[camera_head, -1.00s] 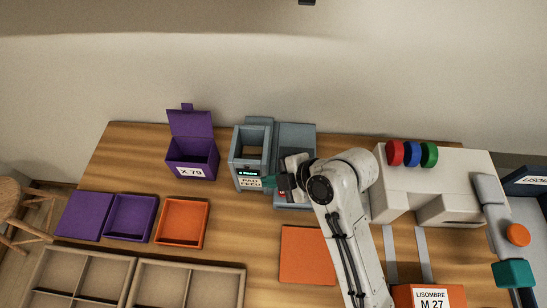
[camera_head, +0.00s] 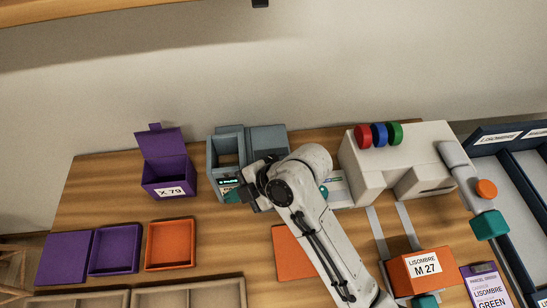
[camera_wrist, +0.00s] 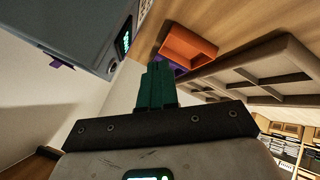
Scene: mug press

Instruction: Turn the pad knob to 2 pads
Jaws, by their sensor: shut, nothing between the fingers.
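The grey-blue pad feed machine (camera_head: 212,160) stands at the back of the table, with a small lit display (camera_head: 229,182) on its front. My gripper (camera_head: 233,196) is at its front, just below the display, covering the label area. The teal fingers are shut with nothing between them; they also show in the wrist view (camera_wrist: 157,85). In that view the machine (camera_wrist: 75,30) is at upper left with its green display (camera_wrist: 125,38). A small dark round part, perhaps the knob (camera_wrist: 113,66), sits beside the display, apart from the fingers. The display's reading is too small to tell.
A purple lidded box (camera_head: 168,176) stands left of the machine. A white machine (camera_head: 365,172) with red, blue and green knobs stands to the right. Purple and orange trays (camera_head: 170,245) lie in front left. An orange M 27 box (camera_head: 420,270) is front right.

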